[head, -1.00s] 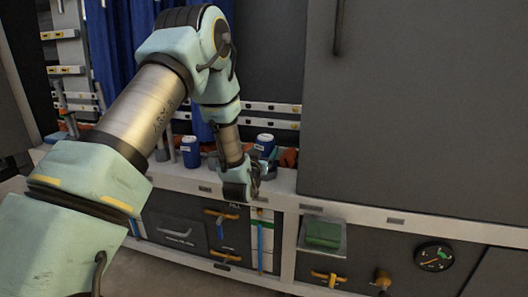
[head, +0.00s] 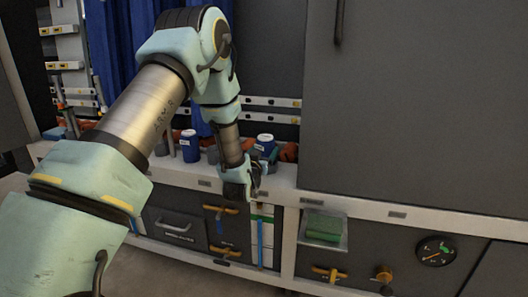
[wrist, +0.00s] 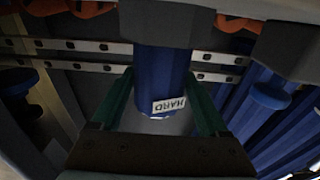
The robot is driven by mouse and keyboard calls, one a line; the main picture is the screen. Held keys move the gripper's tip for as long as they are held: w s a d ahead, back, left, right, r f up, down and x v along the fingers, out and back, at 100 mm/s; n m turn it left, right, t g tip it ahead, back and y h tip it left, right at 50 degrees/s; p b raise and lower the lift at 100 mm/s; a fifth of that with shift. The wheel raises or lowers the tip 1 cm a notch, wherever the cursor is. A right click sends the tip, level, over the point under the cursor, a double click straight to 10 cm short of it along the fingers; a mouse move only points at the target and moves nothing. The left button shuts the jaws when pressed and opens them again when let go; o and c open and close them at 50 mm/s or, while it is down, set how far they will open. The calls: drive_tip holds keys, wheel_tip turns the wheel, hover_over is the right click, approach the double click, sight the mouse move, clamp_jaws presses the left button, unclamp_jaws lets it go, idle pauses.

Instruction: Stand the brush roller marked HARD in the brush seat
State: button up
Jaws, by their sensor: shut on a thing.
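In the wrist view the blue brush roller marked HARD (wrist: 160,75) lies between the two green fingers of my gripper (wrist: 160,90). Its white label appears upside down there. My gripper is shut on it. In the head view my gripper (head: 255,186) is low at the front edge of the counter, and the held roller cannot be made out there. I cannot pick out the brush seat for certain in either view.
The counter (head: 370,207) bears a blue labelled cylinder (head: 189,146), another blue cylinder (head: 264,142) and orange items (head: 289,152) behind my gripper. A large grey panel (head: 420,110) stands at the right. A green block (head: 323,228) sits in a lower recess.

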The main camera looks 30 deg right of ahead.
drive_tip(key=shift+f, duration=0.35)
drive_tip(key=o, duration=1.4)
drive_tip(key=shift+o, duration=0.2)
drive_tip(key=shift+s+a, duration=0.1)
drive_tip(key=v, duration=1)
drive_tip(key=shift+s+a, duration=0.2)
drive_tip(key=shift+a, duration=0.05)
